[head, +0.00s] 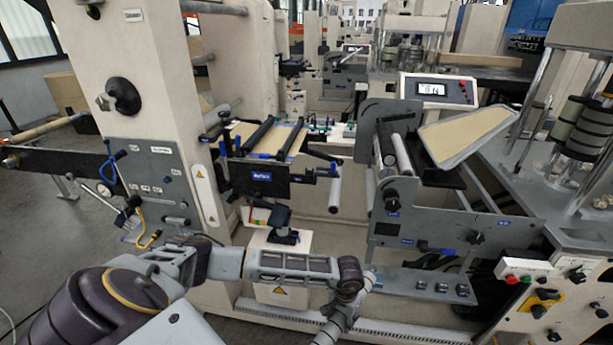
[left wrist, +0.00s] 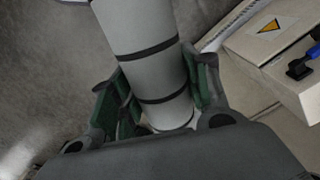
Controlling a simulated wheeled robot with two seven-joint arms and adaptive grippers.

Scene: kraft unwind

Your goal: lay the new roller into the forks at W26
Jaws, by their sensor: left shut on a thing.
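My left gripper (head: 337,320) is at the bottom middle of the head view, low in front of the machine and partly cut off by the frame edge. In the left wrist view its green-padded fingers (left wrist: 160,95) are shut around a grey roller with dark bands (left wrist: 140,45), which runs up out of the frame. I cannot make the roller out clearly in the head view. A grey side-plate unit (head: 440,235) with a pale roller (head: 402,155) stands at the right. Its small labels are too small to read, so I cannot tell which spot is W26. My right gripper is not in view.
A white box with a warning triangle (head: 283,275) stands behind my left arm and also shows in the left wrist view (left wrist: 265,40). A unit with black rollers (head: 262,135) sits above it. A grey shelf with several knobs (head: 430,287) and a button panel (head: 535,280) are at the right.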

